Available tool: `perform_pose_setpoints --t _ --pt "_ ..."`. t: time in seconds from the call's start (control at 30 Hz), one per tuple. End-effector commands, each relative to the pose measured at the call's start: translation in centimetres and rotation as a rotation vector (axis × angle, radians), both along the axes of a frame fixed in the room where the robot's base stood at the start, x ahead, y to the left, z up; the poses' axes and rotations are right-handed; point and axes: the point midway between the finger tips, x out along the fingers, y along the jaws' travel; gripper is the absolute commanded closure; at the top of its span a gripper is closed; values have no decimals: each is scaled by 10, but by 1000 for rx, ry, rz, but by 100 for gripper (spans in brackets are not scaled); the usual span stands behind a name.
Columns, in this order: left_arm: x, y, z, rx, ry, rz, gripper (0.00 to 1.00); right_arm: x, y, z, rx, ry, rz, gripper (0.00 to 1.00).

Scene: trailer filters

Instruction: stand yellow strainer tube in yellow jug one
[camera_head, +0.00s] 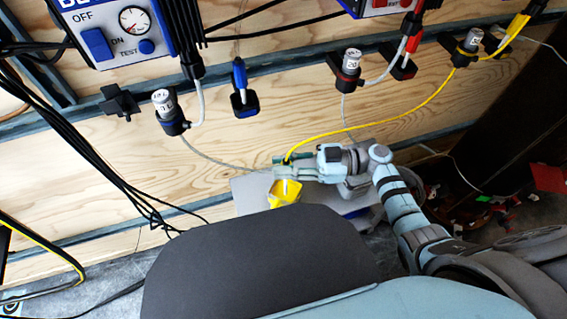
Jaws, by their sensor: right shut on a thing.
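My right gripper (280,170) comes in from the right, just above the yellow jug. It is shut on the yellow strainer tube (376,122) near its dark lower end. The tube curves up to a fitting (470,45) on the wall at the upper right. The yellow jug (283,196) stands on a grey surface (248,196) low by the wall, with its lower part hidden. The fingers cover part of the tube end, and I cannot tell whether it is inside the jug. My left gripper is out of view.
Black cables (95,165) hang at the left. A blue-handled part (241,88) is mounted above the jug area.

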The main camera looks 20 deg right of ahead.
Motion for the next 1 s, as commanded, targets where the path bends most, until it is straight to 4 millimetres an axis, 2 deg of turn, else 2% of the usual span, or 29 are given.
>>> perform_pose_setpoints --t 0.9,0.93,1.0 --pt "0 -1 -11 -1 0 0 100 0 0 -14 1 -1 0 100" --pt "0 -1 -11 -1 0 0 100 0 0 -14 1 -1 0 80" --pt "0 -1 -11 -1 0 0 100 0 0 -14 1 -1 0 69"
